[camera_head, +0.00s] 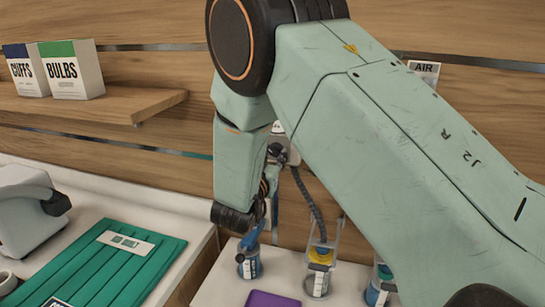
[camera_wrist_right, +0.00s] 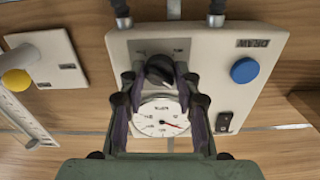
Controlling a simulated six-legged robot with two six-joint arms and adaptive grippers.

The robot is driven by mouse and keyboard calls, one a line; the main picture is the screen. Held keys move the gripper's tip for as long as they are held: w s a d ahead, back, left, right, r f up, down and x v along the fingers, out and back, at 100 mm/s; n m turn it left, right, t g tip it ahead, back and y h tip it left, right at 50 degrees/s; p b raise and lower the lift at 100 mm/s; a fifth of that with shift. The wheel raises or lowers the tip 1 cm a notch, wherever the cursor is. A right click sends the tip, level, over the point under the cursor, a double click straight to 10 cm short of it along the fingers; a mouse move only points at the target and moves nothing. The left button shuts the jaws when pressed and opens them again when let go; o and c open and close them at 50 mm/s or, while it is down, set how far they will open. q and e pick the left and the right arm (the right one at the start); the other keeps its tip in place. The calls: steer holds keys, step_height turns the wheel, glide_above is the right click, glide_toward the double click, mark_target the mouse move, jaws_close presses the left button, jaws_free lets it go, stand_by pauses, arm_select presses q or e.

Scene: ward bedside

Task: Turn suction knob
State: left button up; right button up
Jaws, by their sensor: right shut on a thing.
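In the right wrist view a black round suction knob (camera_wrist_right: 159,70) sits on a pale wall panel (camera_wrist_right: 215,60). A round white gauge (camera_wrist_right: 160,117) with a red needle pointing to the right is beside it. My right gripper (camera_wrist_right: 157,76) has its dark fingers on both sides of the knob and is shut on it. In the head view my right gripper (camera_head: 268,186) shows small and dark beside my green arm, which hides most of the panel. My left gripper is not in view.
The panel also bears a blue button (camera_wrist_right: 245,70) and a black switch (camera_wrist_right: 223,122). Jars with a blue lid (camera_head: 248,262) and a yellow lid (camera_head: 319,272) stand below. A green folded cloth (camera_head: 100,265) lies left; a shelf (camera_head: 130,104) holds two boxes.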

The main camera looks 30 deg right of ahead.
steer(key=o, duration=1.1)
steer(key=shift+w, duration=0.1)
steer(key=shift+o, duration=0.2)
